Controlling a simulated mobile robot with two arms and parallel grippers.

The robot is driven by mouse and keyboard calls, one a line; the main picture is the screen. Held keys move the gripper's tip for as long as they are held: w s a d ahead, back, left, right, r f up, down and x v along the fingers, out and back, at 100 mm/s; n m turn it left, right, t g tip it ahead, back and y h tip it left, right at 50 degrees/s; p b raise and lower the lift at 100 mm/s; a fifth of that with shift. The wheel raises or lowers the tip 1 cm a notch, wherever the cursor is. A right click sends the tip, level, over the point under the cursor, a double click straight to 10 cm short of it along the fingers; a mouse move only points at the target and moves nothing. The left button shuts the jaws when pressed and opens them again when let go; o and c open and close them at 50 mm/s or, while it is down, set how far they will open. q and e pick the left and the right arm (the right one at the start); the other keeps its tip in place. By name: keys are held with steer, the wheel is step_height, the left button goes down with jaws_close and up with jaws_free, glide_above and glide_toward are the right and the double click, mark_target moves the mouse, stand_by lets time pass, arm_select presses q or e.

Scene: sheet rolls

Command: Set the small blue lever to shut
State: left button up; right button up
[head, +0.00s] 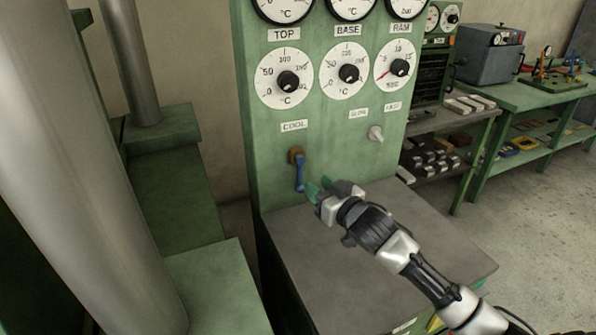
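The small blue lever (300,174) hangs down from a brass valve body (296,155) on the green panel, below the COOL label (294,126). Its handle points almost straight down. My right gripper (319,187) is just to the right of the lever, its green-tipped fingers pointing at the panel. The fingertips look close to the lever, but I cannot tell whether they touch it. The two fingertips show a small gap between them with nothing visible in it. My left gripper is not in the picture.
The green panel (262,185) carries three dials and a grey toggle knob (376,133). A flat grey top (375,262) lies under my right arm. Large steel columns (75,150) stand at the left. Shelves with metal blocks (433,160) and a green bench (520,95) are at the right.

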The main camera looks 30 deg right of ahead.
mark_target(301, 173)
steer(key=w, duration=0.4)
steer(key=w+a, duration=0.1)
steer(key=w, duration=0.1)
steer(key=shift+w+p, duration=0.2)
steer(key=shift+p, duration=0.1)
steer(key=shift+w, duration=0.7)
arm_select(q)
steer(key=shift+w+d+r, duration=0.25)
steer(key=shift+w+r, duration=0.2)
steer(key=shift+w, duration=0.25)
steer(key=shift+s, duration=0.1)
arm_select(e)
steer(key=shift+c, duration=0.4)
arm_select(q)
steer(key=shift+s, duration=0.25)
arm_select(e)
jaws_close()
